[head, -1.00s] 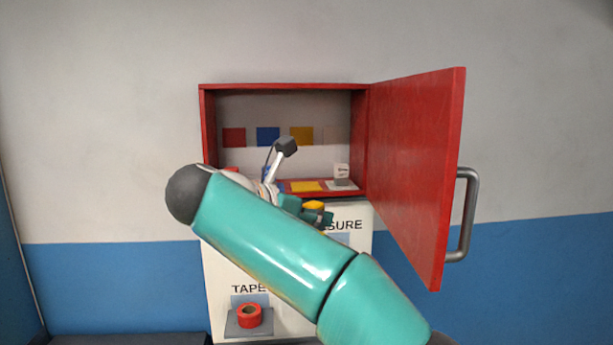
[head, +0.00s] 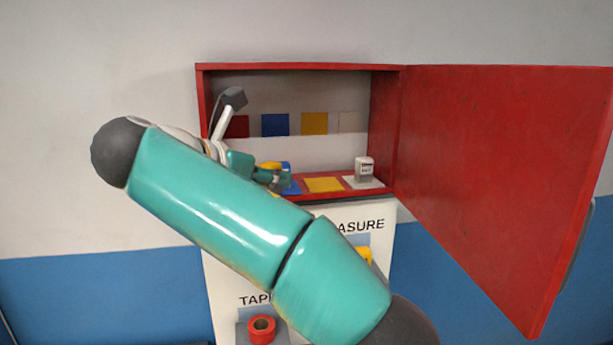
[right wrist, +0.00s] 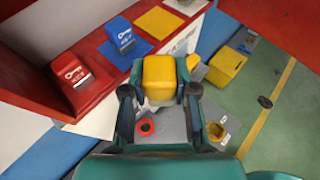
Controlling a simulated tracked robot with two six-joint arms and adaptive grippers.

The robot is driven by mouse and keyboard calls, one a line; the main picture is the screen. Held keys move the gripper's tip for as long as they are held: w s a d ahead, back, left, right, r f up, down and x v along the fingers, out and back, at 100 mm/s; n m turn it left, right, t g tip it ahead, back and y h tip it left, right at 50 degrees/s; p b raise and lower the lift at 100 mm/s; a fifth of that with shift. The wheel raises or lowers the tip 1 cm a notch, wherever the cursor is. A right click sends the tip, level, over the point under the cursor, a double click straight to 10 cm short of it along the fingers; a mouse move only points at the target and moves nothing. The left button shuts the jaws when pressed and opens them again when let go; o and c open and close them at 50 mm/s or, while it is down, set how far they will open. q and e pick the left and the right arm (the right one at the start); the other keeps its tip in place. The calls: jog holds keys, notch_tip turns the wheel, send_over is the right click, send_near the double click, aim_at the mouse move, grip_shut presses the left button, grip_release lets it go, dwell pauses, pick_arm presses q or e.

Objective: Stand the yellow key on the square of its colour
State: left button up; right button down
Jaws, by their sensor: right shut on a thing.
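My right gripper (head: 272,178) is shut on the yellow key (right wrist: 159,76), a block gripped between both fingers in the right wrist view. In the head view it is in front of the red cabinet's shelf, left of the yellow square (head: 323,185), with the key partly hidden. The bare yellow square also shows in the right wrist view (right wrist: 159,22), beyond the held key. My left gripper is not in view.
A blue key (right wrist: 121,34) and a red key (right wrist: 72,76) stand on their squares. A white key (head: 364,169) stands on the right. The red door (head: 500,170) is open at right. Red tape (head: 261,329) sits below.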

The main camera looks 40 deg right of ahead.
jog(key=p, duration=0.3)
send_over(323, 183)
jog(key=shift+s+a+r, duration=0.1)
jog(key=shift+a+r, duration=0.1)
jog(key=shift+a, duration=0.05)
jog(key=shift+d+f, duration=0.25)
jog(key=shift+f+b, duration=0.3)
jog(key=shift+f, duration=1.3)
jog(key=shift+f, duration=0.15)
jog(key=c, duration=1.2)
grip_release()
